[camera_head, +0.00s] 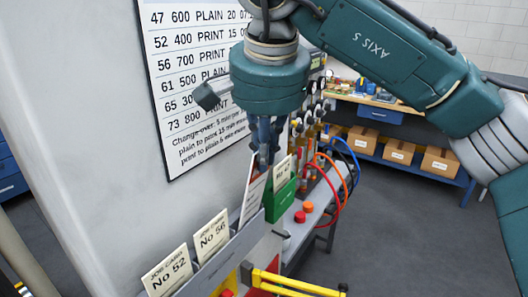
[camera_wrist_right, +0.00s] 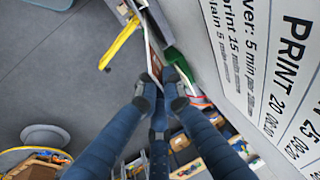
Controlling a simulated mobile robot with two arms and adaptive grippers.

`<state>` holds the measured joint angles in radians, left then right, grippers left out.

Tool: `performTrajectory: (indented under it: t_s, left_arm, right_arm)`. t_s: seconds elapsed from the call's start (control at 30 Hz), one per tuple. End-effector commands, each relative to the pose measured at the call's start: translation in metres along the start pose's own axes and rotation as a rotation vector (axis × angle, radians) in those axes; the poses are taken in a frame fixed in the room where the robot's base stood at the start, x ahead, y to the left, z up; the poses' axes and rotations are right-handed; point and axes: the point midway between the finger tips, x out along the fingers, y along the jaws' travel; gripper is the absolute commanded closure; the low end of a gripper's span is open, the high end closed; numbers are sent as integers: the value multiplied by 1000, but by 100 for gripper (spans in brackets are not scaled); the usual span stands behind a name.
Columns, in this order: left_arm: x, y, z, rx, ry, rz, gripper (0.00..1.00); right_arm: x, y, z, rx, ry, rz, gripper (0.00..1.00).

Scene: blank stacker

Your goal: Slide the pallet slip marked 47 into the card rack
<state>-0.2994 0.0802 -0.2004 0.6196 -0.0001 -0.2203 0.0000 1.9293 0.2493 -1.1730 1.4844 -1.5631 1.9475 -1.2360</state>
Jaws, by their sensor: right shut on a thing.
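My right gripper (camera_head: 263,165) points down and is shut on the top of a thin white slip with a reddish edge (camera_head: 252,202). The slip is tilted, and its lower end is at the right part of the grey card rack (camera_head: 232,246); I cannot tell if it is in a slot. Its number is not readable. In the right wrist view the fingers (camera_wrist_right: 158,85) pinch the slip (camera_wrist_right: 153,55), seen nearly edge-on. Cards marked No 52 (camera_head: 168,272) and No 56 (camera_head: 211,236) stand in the rack. My left gripper is not in view.
A green holder (camera_head: 281,200) with a white card (camera_head: 283,173) stands just right of the slip. Red buttons (camera_head: 300,216) and coloured hoses lie beyond. A yellow bar frame (camera_head: 290,283) is in front. A printed chart (camera_head: 198,70) hangs on the wall behind.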

Motion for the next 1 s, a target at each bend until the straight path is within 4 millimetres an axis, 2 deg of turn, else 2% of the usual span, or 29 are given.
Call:
performTrajectory:
  t_s: [0.23,0.3,0.37,0.73,0.87,1.0]
  left_arm:
    - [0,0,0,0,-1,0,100]
    - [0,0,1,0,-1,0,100]
    - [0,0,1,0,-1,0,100]
    - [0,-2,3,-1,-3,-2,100]
    - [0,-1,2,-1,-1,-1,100]
    - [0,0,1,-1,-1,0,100]
  right_arm:
    - [0,0,0,0,0,0,100]
    - [0,0,0,0,0,0,82]
    - [0,0,0,0,0,0,72]
    - [-5,0,0,0,0,0,72]
    - [-24,-1,0,1,2,-3,72]
    - [-54,-1,0,2,4,-3,72]
